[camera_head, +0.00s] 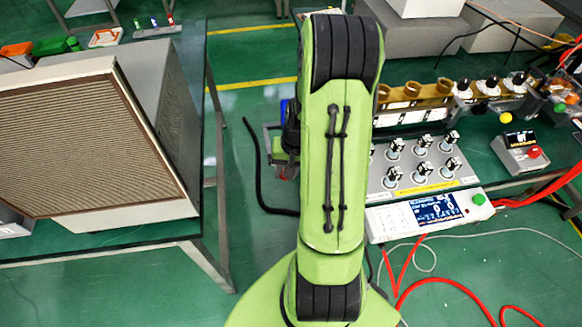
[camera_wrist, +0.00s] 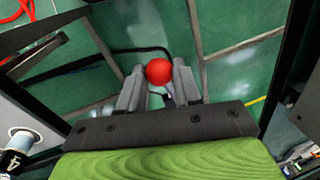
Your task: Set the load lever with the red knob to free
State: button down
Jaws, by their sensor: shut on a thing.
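The round red knob (camera_wrist: 159,71) of the load lever shows in the wrist view between the fingertips of my gripper (camera_wrist: 160,80). The two grey fingers are shut on it, one on each side. A short piece of the lever shows below the knob; the rest of it and its setting are hidden. In the head view my green arm covers the middle of the scene, and neither the red knob nor the fingertips can be made out.
A bench on the right holds a grey panel of several knobs (camera_head: 420,165), a display unit (camera_head: 430,212) and a small box with a red button (camera_head: 522,152). A large grilled box (camera_head: 90,145) stands on the left table. Red cables (camera_head: 440,283) lie on the green floor.

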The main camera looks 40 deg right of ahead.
jog(key=shift+w+a+m+t+h+b, duration=0.2)
jog(key=shift+w+a+m, duration=0.4)
jog(key=shift+m, duration=0.75)
jog(key=shift+w+a+m+t+h+b, duration=0.1)
jog(key=shift+w+a+m+h, duration=0.15)
jog(key=shift+w+a+m, duration=0.7)
jog(key=shift+w+a+m+t+h+b, duration=0.15)
jog(key=shift+a+m+h, duration=0.15)
jog(key=shift+m, duration=1.4)
jog(key=c, duration=1.1)
grip_release()
jog(key=shift+a, duration=0.1)
jog(key=p+v, duration=0.5)
jog(key=v, duration=1.1)
jog(key=shift+w, duration=0.15)
